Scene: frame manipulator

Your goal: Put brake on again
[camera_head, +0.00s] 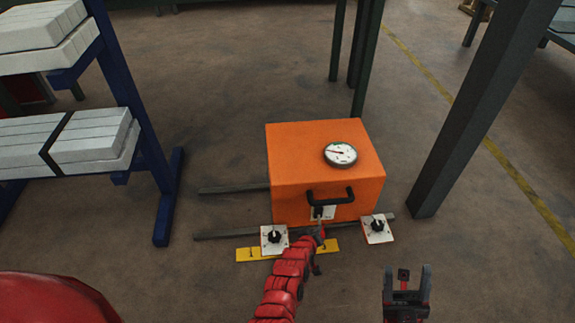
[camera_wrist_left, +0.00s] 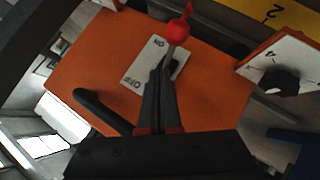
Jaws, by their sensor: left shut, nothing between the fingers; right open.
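An orange box (camera_head: 300,165) stands on the floor with a round gauge (camera_head: 340,154) on top and a black handle (camera_head: 330,197) on its front. A white plate with small lettering at both ends is on the front; it shows in the left wrist view (camera_wrist_left: 140,75). A lever with a red ball tip (camera_wrist_left: 178,32) stands at this plate. My left gripper (camera_wrist_left: 167,64) is shut and empty, its fingertips over the plate close to the lever; I cannot tell whether they touch. My right gripper (camera_head: 407,275) is open and empty, in front and right of the box.
White plates with black knobs sit at the box's left (camera_head: 273,239) and right (camera_head: 377,229) front. A yellow numbered strip (camera_head: 250,254) lies in front. A blue rack (camera_head: 140,120) stands left, a dark post (camera_head: 480,110) right. Floor in front right is clear.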

